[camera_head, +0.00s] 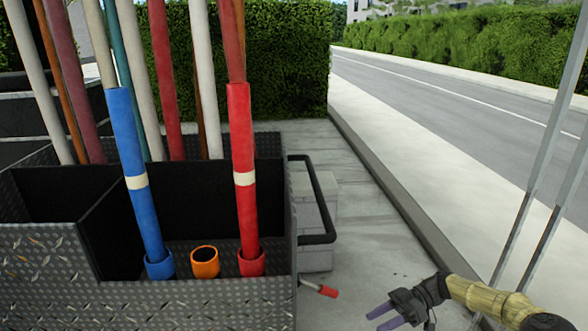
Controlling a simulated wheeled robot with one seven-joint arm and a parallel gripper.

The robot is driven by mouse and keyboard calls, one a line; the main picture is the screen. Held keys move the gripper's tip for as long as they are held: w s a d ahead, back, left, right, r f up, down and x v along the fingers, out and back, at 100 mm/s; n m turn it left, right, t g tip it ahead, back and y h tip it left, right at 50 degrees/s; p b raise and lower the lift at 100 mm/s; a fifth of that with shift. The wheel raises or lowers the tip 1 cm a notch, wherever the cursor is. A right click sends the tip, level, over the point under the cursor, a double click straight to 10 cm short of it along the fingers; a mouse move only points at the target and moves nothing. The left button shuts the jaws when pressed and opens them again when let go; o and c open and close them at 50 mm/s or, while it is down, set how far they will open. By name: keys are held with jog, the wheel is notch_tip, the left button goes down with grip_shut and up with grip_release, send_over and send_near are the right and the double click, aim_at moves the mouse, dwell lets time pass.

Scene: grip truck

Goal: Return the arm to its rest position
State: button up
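My gripper (374,321) is at the lower right of the head view, with its two purple fingers pointing left. A gap shows between the fingers and nothing is held there. My arm (485,299), yellowish with dark parts, extends from the gripper to the lower right corner. The gripper is to the right of the metal truck box (240,306) and apart from it. The rest of the arm is out of view.
In the box, a blue pole (136,165) and a red pole (241,150) stand in sockets beside an empty orange socket (205,262). A black handle (318,196) and red-tipped rod (322,288) stick out right. Grey posts (538,180) rise at right.

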jog(key=s+a+r+m+h, duration=0.1)
jog(key=s+a+m+h, duration=0.6)
jog(key=a+h, duration=0.25)
jog(key=s+d+r+m+t+h, duration=0.1)
jog(key=s+r+m+t+h, duration=0.4)
jog(key=s+r+m+t, duration=0.35)
notch_tip(320, 180, up, 19)
jog(key=s+m+g+p, duration=0.1)
jog(key=s+p, duration=0.1)
jog(key=p, duration=1.5)
jog(key=shift+s+d+f+m, duration=0.2)
jog(key=shift+s+d+m, duration=0.05)
jog(key=shift+d+m, duration=0.1)
jog(key=shift+y, duration=0.25)
jog(key=shift+c, duration=0.5)
